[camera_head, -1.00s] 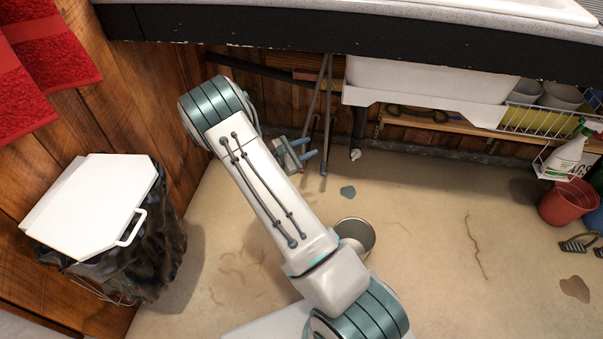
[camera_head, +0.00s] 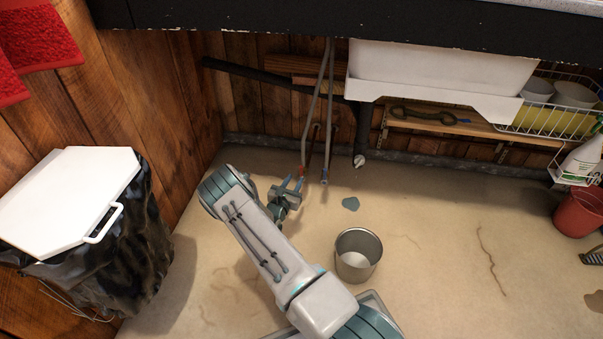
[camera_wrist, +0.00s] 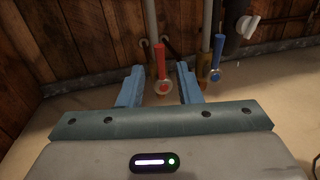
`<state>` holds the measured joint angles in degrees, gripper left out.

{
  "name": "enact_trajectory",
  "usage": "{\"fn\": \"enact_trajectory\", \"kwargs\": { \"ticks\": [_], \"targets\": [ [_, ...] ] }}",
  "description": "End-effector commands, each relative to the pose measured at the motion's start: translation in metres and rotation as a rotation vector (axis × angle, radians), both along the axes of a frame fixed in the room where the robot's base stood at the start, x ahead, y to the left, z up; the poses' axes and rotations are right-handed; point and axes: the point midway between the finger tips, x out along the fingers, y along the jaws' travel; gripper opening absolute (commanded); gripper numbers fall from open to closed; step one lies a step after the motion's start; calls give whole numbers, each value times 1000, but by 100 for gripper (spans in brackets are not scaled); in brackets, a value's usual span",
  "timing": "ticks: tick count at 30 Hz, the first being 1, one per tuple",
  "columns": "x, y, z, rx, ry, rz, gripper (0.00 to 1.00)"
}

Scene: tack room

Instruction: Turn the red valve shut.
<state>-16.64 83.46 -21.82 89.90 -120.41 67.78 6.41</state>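The red valve (camera_wrist: 161,62) has a red lever standing upright above a round hub with a red centre, on a pipe near the wooden wall. In the head view it is a small red spot (camera_head: 301,171) under the sink, just beyond my gripper (camera_head: 291,184). In the wrist view my gripper (camera_wrist: 160,68) is open. Its two blue fingers stand left and right of the lever in the picture, and the lever shows in the gap. I see no contact; the exact distance is hard to tell. A blue-handled valve (camera_wrist: 216,57) is on the pipe to the right.
A metal bucket (camera_head: 358,254) stands on the floor right of my arm. A dark drain pipe (camera_head: 362,130) comes down right of the valves. A white-lidded bin (camera_head: 70,205) with a black bag is at left. The black counter edge (camera_head: 300,22) overhangs above.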

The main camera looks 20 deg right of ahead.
Motion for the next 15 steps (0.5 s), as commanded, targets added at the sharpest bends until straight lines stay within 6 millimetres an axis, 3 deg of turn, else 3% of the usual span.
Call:
{"fn": "enact_trajectory", "kwargs": {
  "ticks": [7, 15],
  "targets": [
    [35, -36, -3, 0, -4, -2, 31],
    [53, -53, -1, 0, -1, 0, 31]
  ]
}}
